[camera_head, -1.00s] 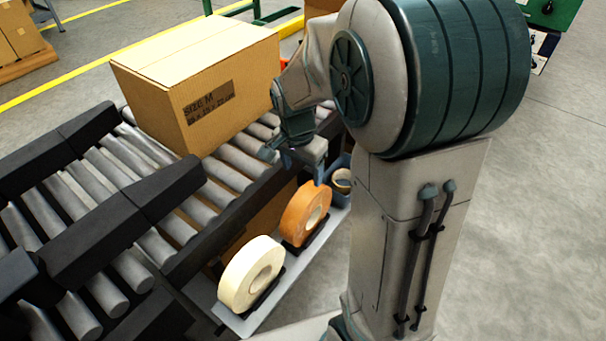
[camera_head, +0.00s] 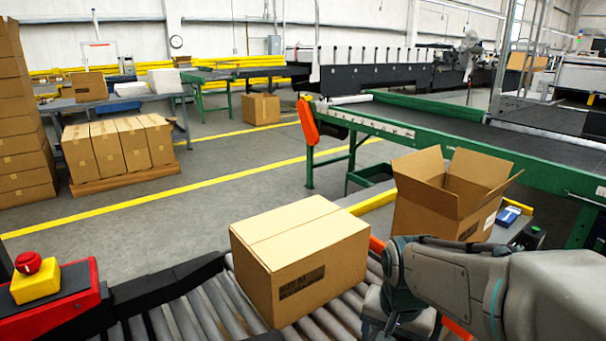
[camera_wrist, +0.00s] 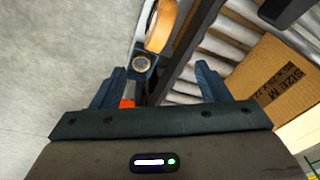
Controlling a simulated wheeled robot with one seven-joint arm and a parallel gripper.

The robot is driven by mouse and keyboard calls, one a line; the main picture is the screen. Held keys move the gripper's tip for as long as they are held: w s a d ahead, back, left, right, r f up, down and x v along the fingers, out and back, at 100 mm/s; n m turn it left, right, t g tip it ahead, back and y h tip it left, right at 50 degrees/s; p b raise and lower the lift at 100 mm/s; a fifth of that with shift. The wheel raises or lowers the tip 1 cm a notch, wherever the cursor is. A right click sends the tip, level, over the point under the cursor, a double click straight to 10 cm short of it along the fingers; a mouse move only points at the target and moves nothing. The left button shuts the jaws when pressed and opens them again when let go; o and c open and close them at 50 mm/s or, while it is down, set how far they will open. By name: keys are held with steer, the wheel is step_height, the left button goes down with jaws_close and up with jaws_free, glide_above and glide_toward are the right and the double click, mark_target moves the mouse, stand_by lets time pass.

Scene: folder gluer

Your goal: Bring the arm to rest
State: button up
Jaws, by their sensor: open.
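My gripper (camera_wrist: 158,85) shows in the wrist view with its two blue fingers apart and nothing between them. Beyond the fingers lie an orange tape roll (camera_wrist: 162,25) and a small roll in a blue holder (camera_wrist: 141,64), beside the roller conveyor. In the head view my arm (camera_head: 450,280) reaches in from the lower right, and the gripper's fingers are not visible there. A closed cardboard box (camera_head: 305,255) sits on the conveyor rollers (camera_head: 205,315), left of my arm. Its side also shows in the wrist view (camera_wrist: 275,80).
An open carton (camera_head: 440,205) stands behind my arm, near a green-framed belt table (camera_head: 460,150). A red emergency button on a yellow block (camera_head: 35,280) is at the lower left. Stacked boxes (camera_head: 115,150) stand on a pallet at the back left. The floor between is clear.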

steer(key=s+r+n+p, duration=0.2)
steer(key=s+r+p, duration=0.1)
steer(key=r+p, duration=0.3)
steer(key=s+r+n+t+p, duration=0.1)
steer(key=s+r+n+p, duration=0.2)
steer(key=r+p, duration=0.3)
steer(key=v, duration=0.4)
steer(key=shift+s+a, duration=0.15)
steer(key=shift+a, duration=0.15)
steer(key=shift+f, duration=0.1)
